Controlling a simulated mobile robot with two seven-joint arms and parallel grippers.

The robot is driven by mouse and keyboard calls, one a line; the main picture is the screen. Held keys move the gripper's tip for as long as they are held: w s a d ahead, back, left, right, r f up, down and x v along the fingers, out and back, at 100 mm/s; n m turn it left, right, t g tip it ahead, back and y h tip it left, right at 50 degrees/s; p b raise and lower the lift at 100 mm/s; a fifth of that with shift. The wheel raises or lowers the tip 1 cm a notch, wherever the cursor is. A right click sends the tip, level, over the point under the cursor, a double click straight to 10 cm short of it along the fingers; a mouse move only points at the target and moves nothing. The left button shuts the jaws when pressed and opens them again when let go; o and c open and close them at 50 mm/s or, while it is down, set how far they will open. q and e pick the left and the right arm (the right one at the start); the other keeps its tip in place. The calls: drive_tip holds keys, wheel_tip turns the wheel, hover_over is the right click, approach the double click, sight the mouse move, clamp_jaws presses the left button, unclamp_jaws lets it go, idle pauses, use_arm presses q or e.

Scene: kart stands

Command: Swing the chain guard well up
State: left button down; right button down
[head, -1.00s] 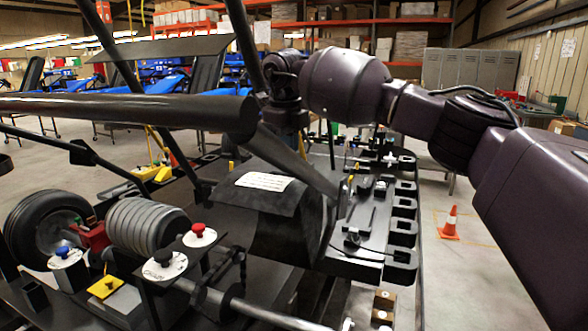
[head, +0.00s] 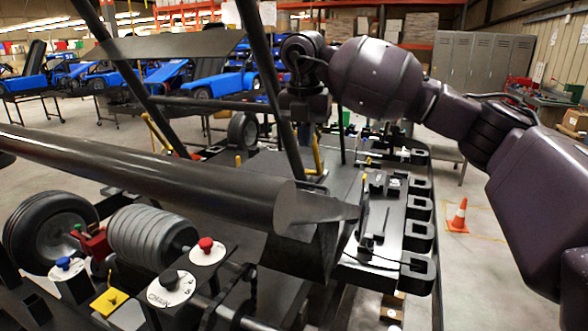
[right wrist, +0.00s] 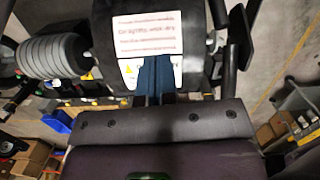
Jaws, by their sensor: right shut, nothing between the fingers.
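The chain guard is a dark cover with white labels. In the right wrist view the guard (right wrist: 107,38) fills the upper middle. In the head view a thick dark tube hides its top and label, and only a dark lower part of the guard (head: 312,260) shows. My right gripper (right wrist: 155,72) has its dark blue fingers together and empty. They overlap the lower label; I cannot tell whether they touch the guard. In the head view my right arm reaches in from the right, with its wrist beyond the guard and the fingertips hidden. My left gripper is not in view.
The thick tube (head: 170,172) crosses the head view's foreground, and slanted bars (head: 268,85) rise behind it. A tyre (head: 50,230), grey ribbed cylinder (head: 150,237) and red button (head: 206,244) stand at lower left. An orange cone (head: 458,215) stands on open floor at right.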

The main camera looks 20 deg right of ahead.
drive_tip(key=shift+m, duration=0.6)
drive_tip(key=f, duration=0.3)
drive_tip(key=f+p, duration=0.1)
drive_tip(key=f, duration=0.2)
drive_tip(key=d+f, duration=0.1)
drive_tip(key=f, duration=0.2)
drive_tip(key=shift+w, duration=0.3)
drive_tip(key=shift+w+d+f+p, duration=0.55)
drive_tip(key=shift+w+d+f, duration=0.35)
drive_tip(key=shift+f, duration=0.15)
drive_tip(key=shift+w+d+f, duration=0.3)
drive_tip(key=shift+d+f, duration=0.05)
